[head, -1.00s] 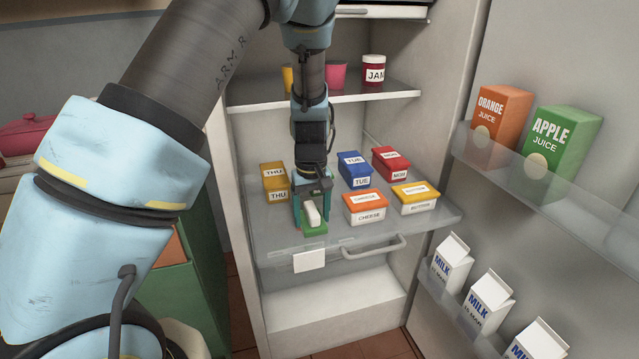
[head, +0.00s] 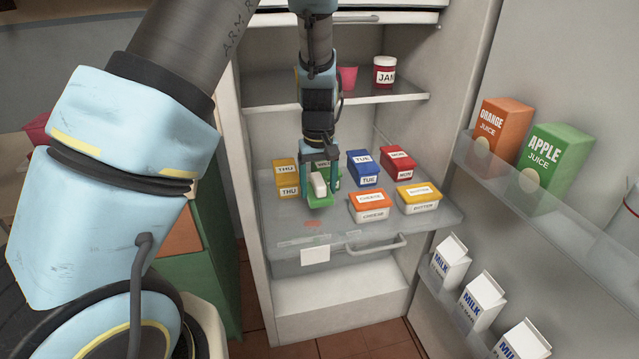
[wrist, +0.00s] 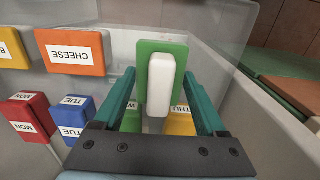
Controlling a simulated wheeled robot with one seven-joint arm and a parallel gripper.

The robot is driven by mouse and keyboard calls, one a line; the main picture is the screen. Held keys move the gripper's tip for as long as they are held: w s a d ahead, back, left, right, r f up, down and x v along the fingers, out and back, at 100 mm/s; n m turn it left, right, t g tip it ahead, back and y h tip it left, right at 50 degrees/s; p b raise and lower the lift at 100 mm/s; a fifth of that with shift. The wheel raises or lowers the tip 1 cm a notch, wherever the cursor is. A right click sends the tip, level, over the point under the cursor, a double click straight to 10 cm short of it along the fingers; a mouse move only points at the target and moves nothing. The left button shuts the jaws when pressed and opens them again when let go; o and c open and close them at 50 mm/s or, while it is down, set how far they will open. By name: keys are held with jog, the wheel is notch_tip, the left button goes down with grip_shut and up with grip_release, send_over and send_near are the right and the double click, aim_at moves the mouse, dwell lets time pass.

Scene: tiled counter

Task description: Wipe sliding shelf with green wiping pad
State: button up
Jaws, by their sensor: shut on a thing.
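The sliding shelf (head: 285,236) is a clear fridge shelf, pulled out, with a bar handle at its front. A reddish smear (head: 313,224) lies on its front left part. My gripper (head: 320,188) points down over the shelf, behind the smear. It is shut on the white grip of the green wiping pad (head: 320,200), which also shows between the fingers in the wrist view (wrist: 149,60). The pad looks tilted in the head view. I cannot tell whether its underside touches the shelf.
On the shelf stand a yellow THU box (head: 286,178), a blue TUE box (head: 363,168), a red MON box (head: 399,165), a cheese box (head: 370,206) and a butter box (head: 418,198). A green box is partly hidden behind my gripper. Milk cartons (head: 450,262) line the door at right.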

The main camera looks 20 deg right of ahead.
jog(key=shift+p, duration=0.3)
jog(key=p, duration=0.3)
jog(key=shift+a+r, duration=0.15)
jog(key=shift+r, duration=0.1)
jog(key=shift+p, duration=0.6)
jog(key=shift+f+p, duration=0.1)
jog(key=shift+p, duration=0.5)
jog(key=shift+f+p, duration=0.1)
jog(key=shift+p, duration=0.2)
